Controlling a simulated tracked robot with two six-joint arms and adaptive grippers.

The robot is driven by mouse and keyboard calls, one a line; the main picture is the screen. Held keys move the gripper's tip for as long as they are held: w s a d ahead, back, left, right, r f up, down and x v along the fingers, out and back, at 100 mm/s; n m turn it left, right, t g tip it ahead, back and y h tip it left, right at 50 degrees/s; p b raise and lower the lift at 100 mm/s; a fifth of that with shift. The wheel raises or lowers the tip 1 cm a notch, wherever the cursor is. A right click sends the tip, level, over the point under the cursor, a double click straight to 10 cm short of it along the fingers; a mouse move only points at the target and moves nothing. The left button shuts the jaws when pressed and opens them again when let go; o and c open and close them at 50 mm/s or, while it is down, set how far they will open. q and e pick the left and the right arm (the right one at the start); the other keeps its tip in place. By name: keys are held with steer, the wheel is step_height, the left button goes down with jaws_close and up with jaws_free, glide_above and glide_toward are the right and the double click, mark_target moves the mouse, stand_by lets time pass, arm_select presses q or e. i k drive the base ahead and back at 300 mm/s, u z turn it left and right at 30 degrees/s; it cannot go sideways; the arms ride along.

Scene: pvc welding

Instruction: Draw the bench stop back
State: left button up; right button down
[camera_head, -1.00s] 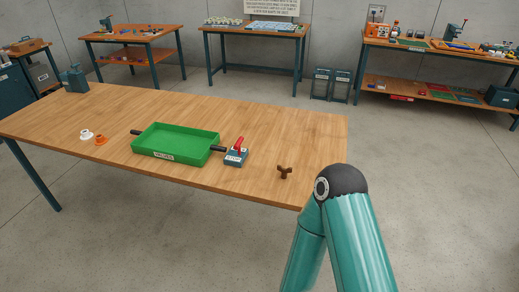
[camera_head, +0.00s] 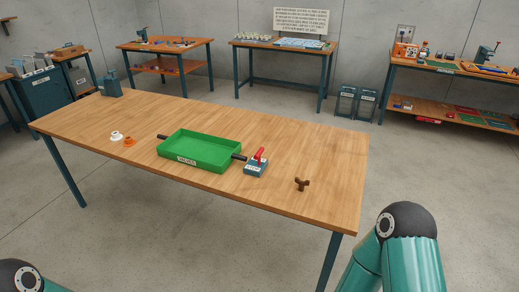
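The bench stop (camera_head: 257,162) looks like a small blue-grey block with a red lever and a label on its front. It sits on the wooden bench at the right end of a green tray (camera_head: 171,166), close beside the tray's dark right handle. Whether it touches the handle I cannot tell. Neither gripper shows. Only a teal part of my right arm shows at the lower right and a dark joint of my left arm at the lower left, both apart from the bench stop.
The wooden bench (camera_head: 310,150) also holds a brown three-armed piece (camera_head: 302,184), a white fitting (camera_head: 117,136), an orange fitting (camera_head: 129,142) and a blue vise-like block (camera_head: 109,84). Other workbenches line the back wall. Grey floor lies open in front of the bench.

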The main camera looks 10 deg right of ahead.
mark_target(255, 167)
steer(key=u, duration=0.1)
steer(key=i, duration=1)
steer(key=z, duration=0.1)
